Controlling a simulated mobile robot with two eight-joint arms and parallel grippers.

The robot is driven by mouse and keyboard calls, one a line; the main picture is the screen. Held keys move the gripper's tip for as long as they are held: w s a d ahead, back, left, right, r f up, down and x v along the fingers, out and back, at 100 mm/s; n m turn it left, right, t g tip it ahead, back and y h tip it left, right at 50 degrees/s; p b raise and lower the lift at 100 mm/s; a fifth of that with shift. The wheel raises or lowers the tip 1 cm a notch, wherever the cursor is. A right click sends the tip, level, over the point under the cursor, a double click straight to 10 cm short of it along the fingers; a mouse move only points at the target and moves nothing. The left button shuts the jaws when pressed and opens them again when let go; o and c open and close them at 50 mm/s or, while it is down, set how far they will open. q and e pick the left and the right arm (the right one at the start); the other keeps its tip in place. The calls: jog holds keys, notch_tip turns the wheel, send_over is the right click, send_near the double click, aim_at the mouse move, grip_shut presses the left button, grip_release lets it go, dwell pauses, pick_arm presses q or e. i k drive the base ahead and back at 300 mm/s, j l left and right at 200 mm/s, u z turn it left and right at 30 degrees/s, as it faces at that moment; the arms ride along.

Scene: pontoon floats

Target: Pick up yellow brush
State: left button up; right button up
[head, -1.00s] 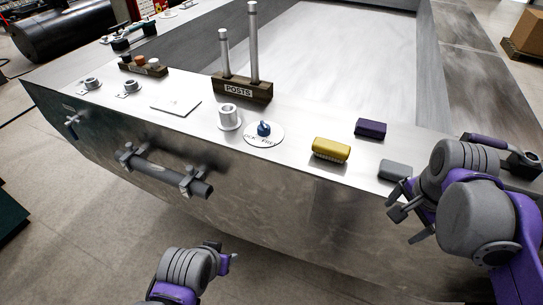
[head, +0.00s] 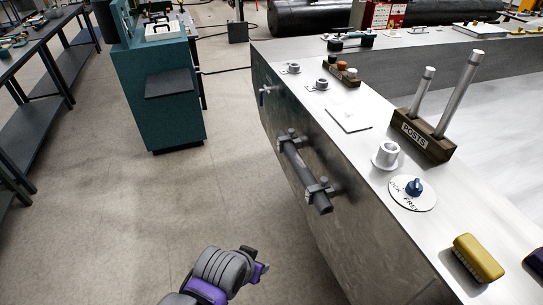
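The yellow brush (head: 478,258) lies on the metal deck of the float at the lower right of the head view, with its bristle side towards me. My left gripper (head: 262,268) is in front of the float, low in the view and well to the left of the brush. It is seen partly from behind, and its finger opening is not clear. My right gripper is out of view.
A dark purple block (head: 537,261) is at the right edge. A green cabinet (head: 158,95) stands left; floor between is clear.

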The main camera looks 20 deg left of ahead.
aim_at(483, 267)
jog(key=i+u, duration=0.1)
jog(key=i, duration=0.15)
jog(key=k+z, duration=0.15)
jog(key=z, duration=0.15)
jog(key=k+l+z, duration=0.1)
jog(key=z, duration=0.15)
jog(key=i+j+z, duration=0.1)
jog(key=z, duration=0.35)
jog(key=i+j+z, duration=0.1)
jog(key=z, duration=0.4)
jog(key=j+z, duration=0.3)
jog(key=k+l, duration=0.05)
jog(key=l, duration=0.05)
